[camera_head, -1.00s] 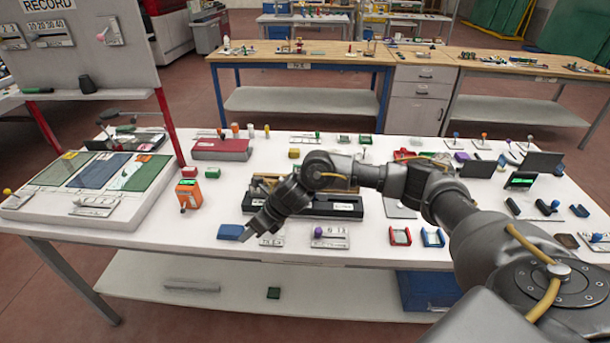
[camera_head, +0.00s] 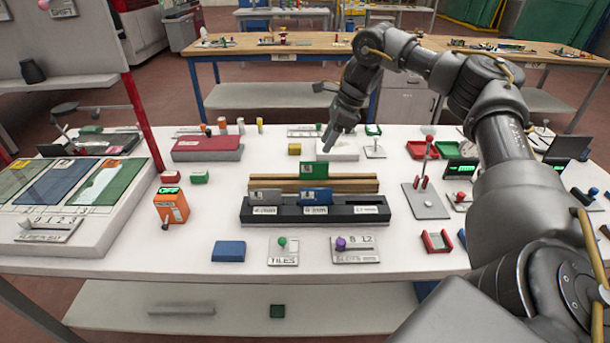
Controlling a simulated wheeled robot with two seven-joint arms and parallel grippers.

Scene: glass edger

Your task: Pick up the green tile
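A green tile (camera_head: 314,170) with a small dark-and-white label stands upright in the wooden slotted rack (camera_head: 350,186) at mid-table. In front of it, a blue tile (camera_head: 316,197) and a grey tile (camera_head: 264,196) stand in the black rack (camera_head: 376,215). My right gripper (camera_head: 328,146) hangs behind and above the green tile, apart from it, over a white block. Its fingers point down and look close together; I cannot tell whether they are open. My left gripper is not in view.
An orange box with a green display (camera_head: 171,208) stands left of the racks. A blue block (camera_head: 230,251) lies in front. A lever plate (camera_head: 425,201) stands to the right. A red block (camera_head: 207,149) is at the back left.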

